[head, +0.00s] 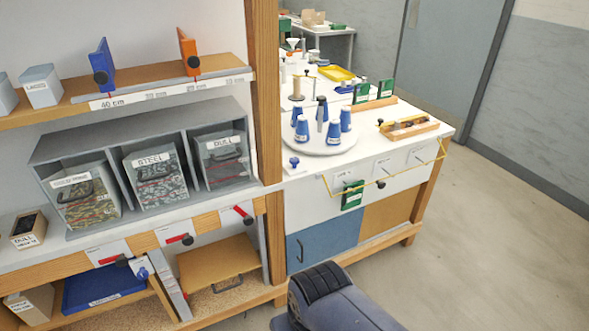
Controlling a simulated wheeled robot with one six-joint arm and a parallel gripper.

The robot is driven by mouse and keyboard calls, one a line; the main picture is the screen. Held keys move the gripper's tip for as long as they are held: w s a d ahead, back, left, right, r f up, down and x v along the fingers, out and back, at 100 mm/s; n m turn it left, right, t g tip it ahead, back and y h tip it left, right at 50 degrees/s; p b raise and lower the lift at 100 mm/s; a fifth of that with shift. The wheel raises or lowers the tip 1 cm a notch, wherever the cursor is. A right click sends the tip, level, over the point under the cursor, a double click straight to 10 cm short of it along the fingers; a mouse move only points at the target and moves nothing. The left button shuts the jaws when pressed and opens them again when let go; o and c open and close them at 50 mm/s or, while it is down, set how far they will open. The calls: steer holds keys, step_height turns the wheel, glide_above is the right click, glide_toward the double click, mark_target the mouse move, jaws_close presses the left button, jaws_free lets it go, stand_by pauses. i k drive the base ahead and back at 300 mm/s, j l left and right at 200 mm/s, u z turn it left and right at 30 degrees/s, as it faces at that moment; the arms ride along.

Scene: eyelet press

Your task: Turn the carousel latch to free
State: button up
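The carousel (318,148) is a white round disc on the white worktop, carrying several blue cones and a dark-topped post. A small blue knob (294,162) sits on the worktop at the carousel's front left, close to its rim. It looks like the latch, but it is too small to tell which way it is turned. My gripper is not in view. A dark grey rounded part of my own body shows at the bottom centre, well in front of the bench and apart from the carousel.
A wooden post (264,90) and shelving with labelled grey bins (155,177) stand left of the carousel. A yellow cord (385,183) hangs along the bench front, with a green card (352,194). A wooden tray (408,128) lies right. The floor at right is clear.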

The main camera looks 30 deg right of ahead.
mark_target(293, 161)
steer(key=i+l, duration=0.2)
steer(key=i, duration=0.15)
steer(key=i+l, duration=0.2)
steer(key=i, duration=0.15)
steer(key=i+l, duration=0.15)
steer(key=i, duration=0.25)
steer(key=l+z, duration=0.05)
